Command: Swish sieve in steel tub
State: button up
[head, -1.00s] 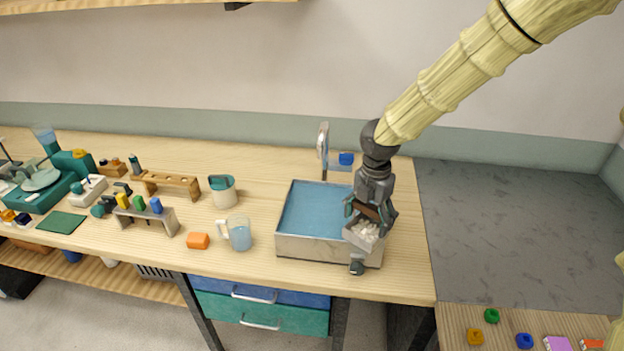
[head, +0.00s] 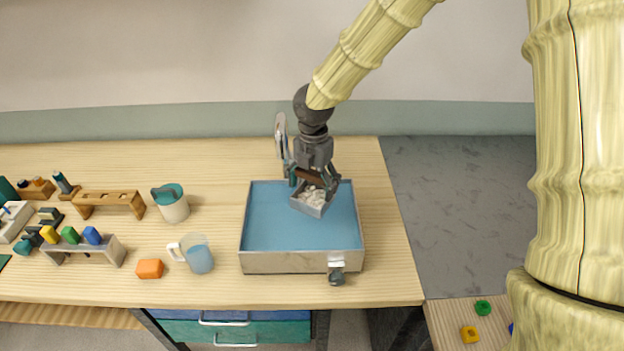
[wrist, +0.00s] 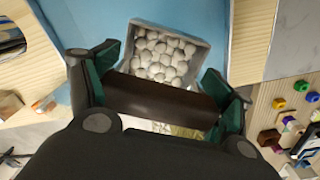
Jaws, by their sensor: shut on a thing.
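The steel tub (head: 290,262) stands on the wooden bench and holds flat blue water (head: 275,220). The sieve (head: 311,206) is a small square grey box filled with several pale round pebbles; it also shows in the wrist view (wrist: 196,80). My gripper (head: 314,178) is shut on the sieve's dark brown handle (wrist: 160,100). The sieve is over the back right part of the tub, inside its walls in the picture. I cannot tell whether its bottom touches the water.
A tap (head: 281,138) stands behind the tub. A glass mug of blue liquid (head: 199,257), an orange block (head: 150,268) and a teal-lidded jug (head: 172,204) stand to the left. A dark knob (head: 336,277) is at the tub's front right.

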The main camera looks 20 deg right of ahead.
aim_at(313, 203)
jog(key=shift+s+a+f+b, duration=0.2)
jog(key=shift+s+f+b, duration=0.35)
jog(key=shift+f, duration=0.1)
jog(key=f, duration=0.1)
jog(key=w+f+b, duration=0.1)
jog(key=f, duration=0.1)
jog(key=shift+w+b, duration=0.1)
jog(key=shift+b, duration=0.2)
jog(key=shift+s+f+b, duration=0.4)
jog(key=shift+f+b, duration=0.15)
jog(key=shift+f, duration=0.3)
jog(key=shift+w+f+b, duration=0.2)
jog(key=shift+f+b, duration=0.35)
jog(key=shift+f, duration=0.7)
jog(key=shift+s+f+b, duration=0.1)
jog(key=shift+f+b, duration=0.3)
jog(key=shift+f, duration=0.3)
jog(key=shift+f+b, duration=1)
jog(key=shift+f, duration=1)
jog(key=shift+a, duration=0.1)
